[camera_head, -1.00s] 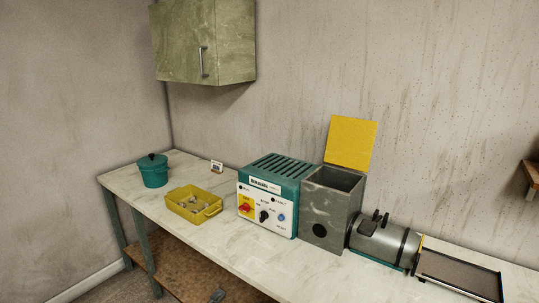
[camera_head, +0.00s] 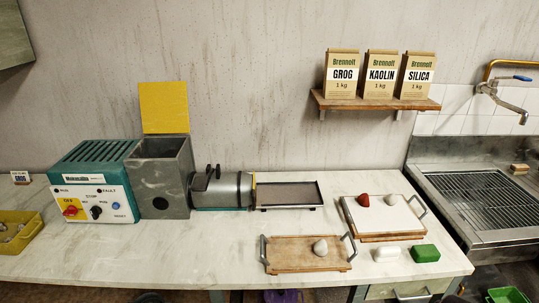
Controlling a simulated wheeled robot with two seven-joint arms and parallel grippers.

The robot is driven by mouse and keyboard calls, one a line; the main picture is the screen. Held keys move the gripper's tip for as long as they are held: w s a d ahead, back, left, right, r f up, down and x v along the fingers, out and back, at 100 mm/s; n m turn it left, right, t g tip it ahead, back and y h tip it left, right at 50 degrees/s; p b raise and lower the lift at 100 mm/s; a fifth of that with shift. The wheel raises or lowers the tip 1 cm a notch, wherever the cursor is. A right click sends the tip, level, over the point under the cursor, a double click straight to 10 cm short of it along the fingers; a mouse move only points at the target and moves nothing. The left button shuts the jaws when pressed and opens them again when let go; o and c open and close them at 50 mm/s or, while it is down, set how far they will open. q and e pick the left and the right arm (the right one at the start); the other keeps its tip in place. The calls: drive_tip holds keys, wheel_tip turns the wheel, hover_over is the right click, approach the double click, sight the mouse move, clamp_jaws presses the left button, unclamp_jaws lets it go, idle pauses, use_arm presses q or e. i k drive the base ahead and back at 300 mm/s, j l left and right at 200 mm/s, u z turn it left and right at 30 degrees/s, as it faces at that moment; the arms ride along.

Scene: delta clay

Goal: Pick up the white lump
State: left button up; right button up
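Several pale lumps are in view. A white rounded lump (camera_head: 391,199) lies beside a red lump (camera_head: 363,200) on the white-topped board (camera_head: 375,220) at the right of the worktop. A greyish-white lump (camera_head: 320,247) lies on the wooden tray (camera_head: 290,255) with metal handles. A white, smooth-edged block (camera_head: 386,254) lies on the bare worktop, left of a green block (camera_head: 425,253). I cannot tell for sure which one the task means. Neither of my grippers is in view.
A teal control box (camera_head: 95,185), a grey hopper (camera_head: 160,185) with raised yellow lid and a barrel (camera_head: 225,190) line the back. A dark tray (camera_head: 289,195) adjoins the barrel. A yellow bin (camera_head: 20,232) is at left, a sink (camera_head: 480,200) at right. The front-left worktop is clear.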

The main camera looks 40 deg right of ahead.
sight(320, 248)
drive_tip(key=z, duration=1.65)
drive_tip(key=i+j, duration=0.15)
